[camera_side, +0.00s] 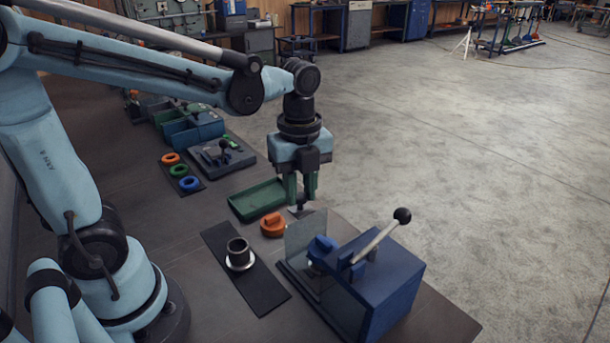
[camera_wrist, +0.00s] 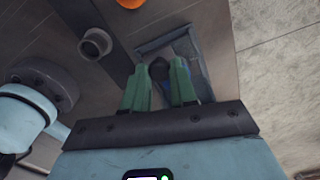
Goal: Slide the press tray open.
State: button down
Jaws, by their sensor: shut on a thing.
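The press (camera_side: 375,275) is a blue block at the front right, with a pale lever ending in a black ball (camera_side: 402,215). A clear upright panel (camera_side: 306,236) stands at its left side, beside a blue part (camera_side: 321,246). My gripper (camera_side: 302,205) points down just behind this panel. In the wrist view, its green fingers (camera_wrist: 160,76) are shut on a dark knob (camera_wrist: 158,69). I take the knob as the press tray's handle. A grey framed tray (camera_wrist: 178,42) shows around the fingertips. The tray's travel cannot be read clearly.
A pipe with a pale flange (camera_side: 239,254) stands on a black mat (camera_side: 258,285), left of the press. An orange part (camera_side: 272,224) and a green tray (camera_side: 258,200) lie close to my gripper. Several coloured rings (camera_side: 180,171) and a dark fixture (camera_side: 220,158) are farther back.

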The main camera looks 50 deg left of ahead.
jog(key=shift+a, duration=0.35)
jog(key=c, duration=1.2)
grip_release()
notch_tip(320, 180, up, 12)
jog(key=shift+r, duration=0.1)
jog(key=shift+s+a, duration=0.15)
jog(key=shift+s, duration=3.85)
jog(key=shift+s+a, duration=0.15)
jog(key=shift+s, duration=3.85)
